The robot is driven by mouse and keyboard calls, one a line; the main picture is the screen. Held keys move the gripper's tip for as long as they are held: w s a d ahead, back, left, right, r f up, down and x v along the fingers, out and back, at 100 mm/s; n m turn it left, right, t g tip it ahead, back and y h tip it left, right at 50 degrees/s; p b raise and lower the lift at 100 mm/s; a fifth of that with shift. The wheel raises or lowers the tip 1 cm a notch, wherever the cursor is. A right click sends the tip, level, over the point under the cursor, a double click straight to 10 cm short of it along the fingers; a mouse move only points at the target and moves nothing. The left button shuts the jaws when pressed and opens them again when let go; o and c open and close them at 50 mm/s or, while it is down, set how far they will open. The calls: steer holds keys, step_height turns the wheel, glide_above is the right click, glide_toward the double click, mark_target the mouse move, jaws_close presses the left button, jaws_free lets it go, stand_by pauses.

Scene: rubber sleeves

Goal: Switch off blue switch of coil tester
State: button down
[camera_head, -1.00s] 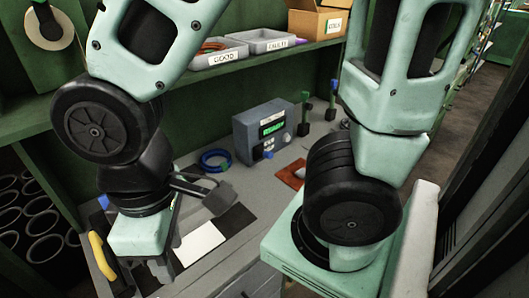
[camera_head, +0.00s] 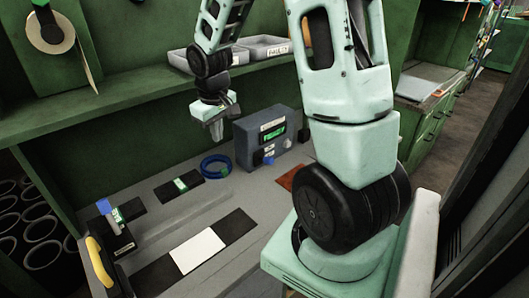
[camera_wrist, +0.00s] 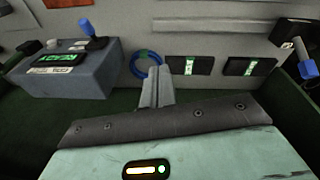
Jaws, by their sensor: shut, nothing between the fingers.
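The coil tester (camera_head: 252,127) is a grey-blue box with a green lit display, standing on the bench against the green back wall. Its blue switch (camera_head: 268,160) sticks out low on its front. In the wrist view the tester (camera_wrist: 82,75) is at the upper left, with the blue switch (camera_wrist: 90,30) standing out from the face beside the lit display. My gripper (camera_head: 217,131) hangs in the air left of the tester, above the bench. Its fingers (camera_wrist: 160,75) are together and empty, to the right of the tester in the wrist view and apart from the switch.
A blue ring (camera_head: 215,166) lies on the bench left of the tester. Black pieces with green labels (camera_head: 180,186) and a yellow handle (camera_head: 98,260) lie further left. A white sheet (camera_head: 197,250) is in front. A shelf with grey trays (camera_head: 263,47) is above.

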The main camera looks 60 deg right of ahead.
steer(key=s+d+f+m+h, duration=0.1)
steer(key=s+d+f+m, duration=0.1)
steer(key=d, duration=1.2)
steer(key=shift+s+f, duration=0.15)
steer(key=shift+s, duration=0.4)
steer(key=shift+d+f, duration=0.1)
steer(key=p, duration=0.2)
glide_above(265, 159)
steer(key=a, duration=0.1)
steer(key=s+a+f+x, duration=0.1)
steer(key=s+a+x, duration=0.1)
steer(key=x, duration=0.9)
steer(key=shift+w+d+f, duration=0.15)
steer(key=shift+f, duration=0.45)
steer(key=shift+f, duration=0.1)
steer(key=shift+s+f+m+b, duration=0.1)
steer(key=shift+s+m+b, duration=0.15)
steer(key=shift+b, duration=0.6)
